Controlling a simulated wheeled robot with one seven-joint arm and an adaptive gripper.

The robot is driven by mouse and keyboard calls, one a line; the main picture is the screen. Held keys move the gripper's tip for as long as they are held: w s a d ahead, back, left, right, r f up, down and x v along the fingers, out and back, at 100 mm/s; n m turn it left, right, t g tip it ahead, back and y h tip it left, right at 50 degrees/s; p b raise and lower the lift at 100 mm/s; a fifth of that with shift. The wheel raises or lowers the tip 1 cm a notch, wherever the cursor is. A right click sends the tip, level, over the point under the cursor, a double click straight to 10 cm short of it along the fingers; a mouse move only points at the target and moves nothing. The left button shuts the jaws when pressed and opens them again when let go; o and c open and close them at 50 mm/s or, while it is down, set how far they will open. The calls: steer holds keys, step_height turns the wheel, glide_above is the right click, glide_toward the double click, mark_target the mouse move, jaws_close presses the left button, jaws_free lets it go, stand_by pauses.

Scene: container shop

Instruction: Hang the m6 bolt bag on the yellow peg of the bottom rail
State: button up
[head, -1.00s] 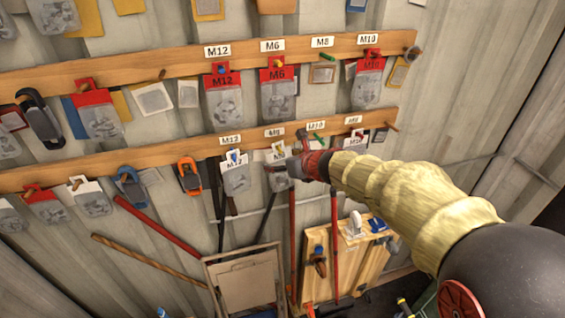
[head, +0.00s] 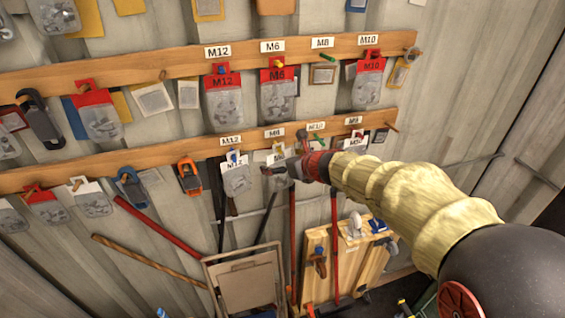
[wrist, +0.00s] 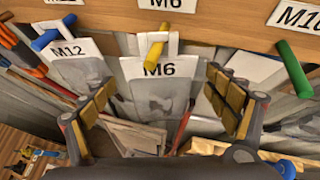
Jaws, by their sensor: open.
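A white-headed M6 bag (wrist: 158,92) of bolts hangs at the yellow peg (wrist: 157,42) of the bottom rail (wrist: 210,27). Its top loop appears to be around the peg. In the head view the bag is partly hidden behind my gripper (head: 272,172). In the wrist view my gripper (wrist: 160,95) is open, with one finger on each side of the bag and gaps between them and it. Another M6 bag (head: 278,98), with a red header, hangs from a yellow peg on the upper rail (head: 150,71).
A white M12 bag (wrist: 78,66) hangs on a blue peg left of the M6 bag. A bare green peg (wrist: 294,70) sticks out on the right, near my right finger. Long tools and a folded chair (head: 245,275) lean against the wall below.

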steer(key=v, duration=1.2)
steer(key=s+f+n+g+b, duration=0.2)
steer(key=s+f+n, duration=0.3)
steer(key=s+n, duration=0.4)
steer(key=s+f+n+g+b, duration=0.1)
steer(key=s+f+n+g, duration=0.4)
steer(key=n, duration=0.6)
steer(key=s+d+f+n+t+h+b, duration=0.1)
steer(key=s+d+f+n+h+b, duration=0.1)
steer(key=s+d+f+n+b, duration=0.2)
steer(key=s+d+f+n+t+h+b, duration=0.1)
steer(key=s+d+f+n+h+b, duration=0.2)
steer(key=s+f+n+b, duration=0.3)
steer(key=s+d+b, duration=0.1)
steer(key=s+b, duration=0.4)
steer(key=shift+s+d+n, duration=0.15)
steer(key=shift+d+n, duration=0.1)
steer(key=shift+n, duration=0.05)
